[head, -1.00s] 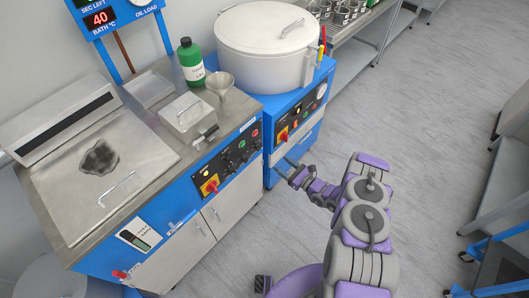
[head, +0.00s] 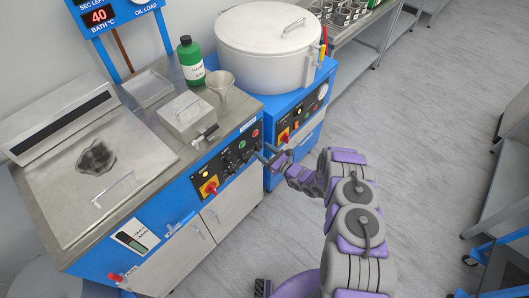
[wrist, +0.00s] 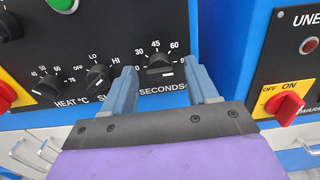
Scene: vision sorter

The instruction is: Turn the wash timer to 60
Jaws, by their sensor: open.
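The wash timer is a black knob (wrist: 159,59) under the numbers 30, 45 and 60 and above the word SECONDS in the wrist view. Part of a further number shows at its right. I cannot tell which mark its pointer meets. My gripper (wrist: 161,72) is open, with one blue finger on each side of the knob and a gap to each side. Whether the fingertips reach past the knob's face is unclear. In the head view my gripper (head: 264,155) is at the right end of the blue machine's control panel (head: 228,165), and I cannot make out the timer there.
Left of the timer are the LO/HI knob (wrist: 98,77) and the heat knob (wrist: 47,88). A red and yellow switch (wrist: 287,104) is on the neighbouring machine at right. A large lidded drum (head: 262,55) stands behind.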

